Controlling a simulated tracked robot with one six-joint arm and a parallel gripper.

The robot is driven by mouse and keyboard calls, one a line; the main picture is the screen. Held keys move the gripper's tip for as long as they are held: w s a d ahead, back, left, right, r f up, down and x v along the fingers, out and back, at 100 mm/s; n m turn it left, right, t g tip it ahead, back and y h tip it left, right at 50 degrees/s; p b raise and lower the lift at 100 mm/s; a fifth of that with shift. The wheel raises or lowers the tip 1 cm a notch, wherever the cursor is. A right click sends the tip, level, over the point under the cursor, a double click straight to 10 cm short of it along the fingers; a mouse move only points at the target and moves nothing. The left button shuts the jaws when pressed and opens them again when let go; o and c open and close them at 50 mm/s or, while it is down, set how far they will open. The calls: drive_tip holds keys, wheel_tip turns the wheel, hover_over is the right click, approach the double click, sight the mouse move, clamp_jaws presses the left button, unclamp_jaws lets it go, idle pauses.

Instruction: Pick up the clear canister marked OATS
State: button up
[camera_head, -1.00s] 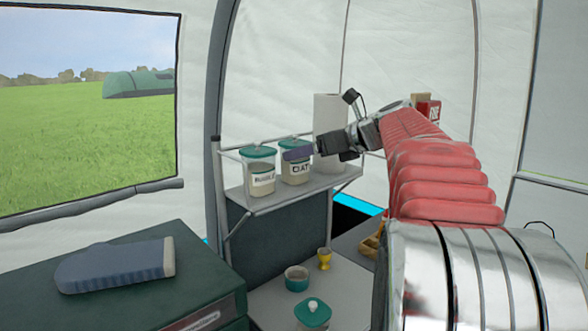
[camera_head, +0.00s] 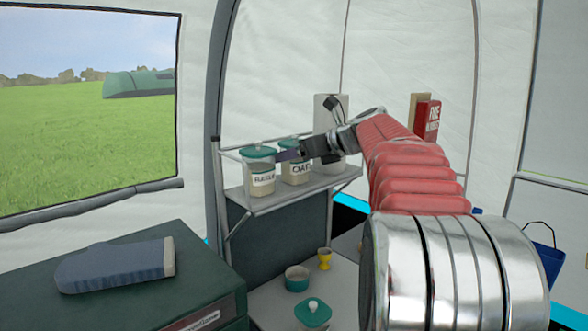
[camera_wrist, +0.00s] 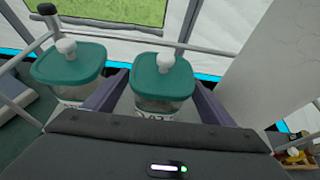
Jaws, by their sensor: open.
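The clear OATS canister (camera_head: 296,174), with a teal lid and white label, stands on the grey shelf (camera_head: 290,195). In the wrist view the canister (camera_wrist: 163,82) sits between the two purple fingers of my gripper (camera_wrist: 160,78), one at each side. My gripper (camera_head: 287,151) is open and reaches in from the right at lid height, hiding much of the lid in the head view. I cannot tell whether either finger touches the canister. A second teal-lidded canister (camera_head: 261,175), its label not clearly readable, stands close on the left; the left finger lies between the two.
A white paper roll (camera_head: 328,110) stands right behind my gripper, and a red box (camera_head: 427,120) is farther right. A rail runs around the shelf. Below are a teal bowl (camera_head: 297,278), a yellow cup (camera_head: 325,259) and a teal-lidded pot (camera_head: 313,314).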

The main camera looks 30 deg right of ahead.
drive_tip(key=shift+c, duration=0.7)
drive_tip(key=c, duration=1.3)
